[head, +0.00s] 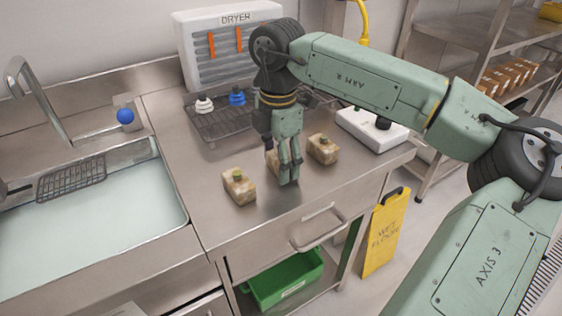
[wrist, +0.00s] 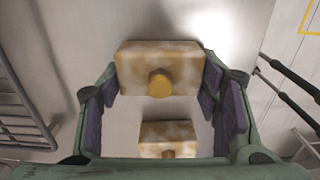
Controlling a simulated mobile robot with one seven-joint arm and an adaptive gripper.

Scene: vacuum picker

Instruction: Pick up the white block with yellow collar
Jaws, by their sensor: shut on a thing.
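The block with the yellow collar (wrist: 138,68) is mottled white and tan, with a round yellow knob, in the upper middle of the wrist view. My gripper (head: 290,180) points down over the steel counter, and its purple-padded fingers are shut on this block's sides. A second mottled block (wrist: 168,132) shows lower in the wrist view. In the head view, one tan block (head: 239,188) with an olive knob lies left of my gripper and another (head: 322,151) lies right. A tan patch (head: 272,161) shows behind my fingers, mostly hidden; I cannot tell which block it is.
A sink (head: 100,215) is at the left. A dryer (head: 228,50) stands at the back, with a dark rack (head: 222,122) holding a white and a blue piece. A white box (head: 380,130) with a black knob is at right. A yellow floor sign (head: 385,235) stands below.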

